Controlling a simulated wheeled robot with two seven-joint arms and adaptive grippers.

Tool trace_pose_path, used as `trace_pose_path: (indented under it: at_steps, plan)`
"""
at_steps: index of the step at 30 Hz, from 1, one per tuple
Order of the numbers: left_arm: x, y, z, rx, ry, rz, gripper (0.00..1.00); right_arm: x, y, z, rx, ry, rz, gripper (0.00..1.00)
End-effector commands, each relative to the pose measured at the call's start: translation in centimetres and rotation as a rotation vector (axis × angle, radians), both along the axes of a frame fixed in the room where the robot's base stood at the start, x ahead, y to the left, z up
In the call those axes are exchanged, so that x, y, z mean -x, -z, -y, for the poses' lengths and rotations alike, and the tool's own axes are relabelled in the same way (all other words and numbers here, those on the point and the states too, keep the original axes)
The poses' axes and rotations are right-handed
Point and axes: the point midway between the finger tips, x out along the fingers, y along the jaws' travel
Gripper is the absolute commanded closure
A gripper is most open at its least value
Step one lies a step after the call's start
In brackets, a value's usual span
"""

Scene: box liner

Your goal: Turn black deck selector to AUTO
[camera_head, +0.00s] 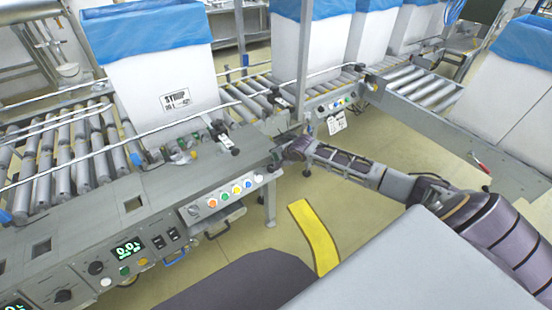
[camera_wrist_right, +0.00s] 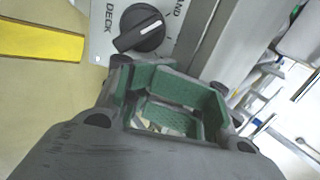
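The black deck selector (camera_wrist_right: 142,28) shows at the top of the right wrist view, on a light panel marked DECK. Its white pointer mark faces the upper right, towards a partly cut-off word ending in "AND". No AUTO lettering shows. My right gripper (camera_wrist_right: 168,85), with green inner pads, lies just below the knob in the picture and is not around it. Contact and finger opening are unclear. In the head view my right gripper (camera_head: 287,150) is at the right end of the near conveyor frame, and I cannot make out the selector there. My left gripper is out of view.
A button panel (camera_head: 225,198) hangs left of my right gripper. Another control panel with a green display (camera_head: 128,249) is at lower left. Blue-lined white boxes (camera_head: 150,75) stand on the conveyors behind. Yellow floor tape (camera_head: 316,238) marks clear floor below my arm.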

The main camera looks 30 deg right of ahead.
Motion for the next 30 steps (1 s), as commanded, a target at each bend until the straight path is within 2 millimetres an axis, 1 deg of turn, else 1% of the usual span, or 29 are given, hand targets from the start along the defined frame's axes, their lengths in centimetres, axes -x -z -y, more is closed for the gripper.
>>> trace_pose_path:
  at_steps: [1,7,8,12,13,14,24,30]
  plan:
    - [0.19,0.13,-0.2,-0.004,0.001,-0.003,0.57,-0.26,-0.4,-0.53,-0.009,-0.006,0.011,0.99]
    - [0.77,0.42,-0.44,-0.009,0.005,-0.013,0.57,-0.37,-0.57,-0.48,-0.01,-0.007,0.015,1.0]
    - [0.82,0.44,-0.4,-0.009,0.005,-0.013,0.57,-0.4,-0.61,-0.46,-0.009,-0.006,0.015,0.81]
    - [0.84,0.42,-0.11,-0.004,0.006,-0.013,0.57,-0.46,-0.71,-0.28,-0.006,-0.003,0.018,0.63]
    - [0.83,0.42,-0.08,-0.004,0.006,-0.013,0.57,-0.46,-0.71,-0.28,-0.006,-0.003,0.017,0.59]
    - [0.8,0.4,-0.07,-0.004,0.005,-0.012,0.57,-0.45,-0.69,-0.29,-0.006,-0.003,0.017,0.57]
    - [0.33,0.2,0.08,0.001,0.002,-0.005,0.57,-0.25,-0.46,-0.48,-0.006,-0.006,0.012,0.57]
    - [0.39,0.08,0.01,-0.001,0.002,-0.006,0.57,0.08,-0.64,-0.49,-0.007,-0.007,0.008,0.57]
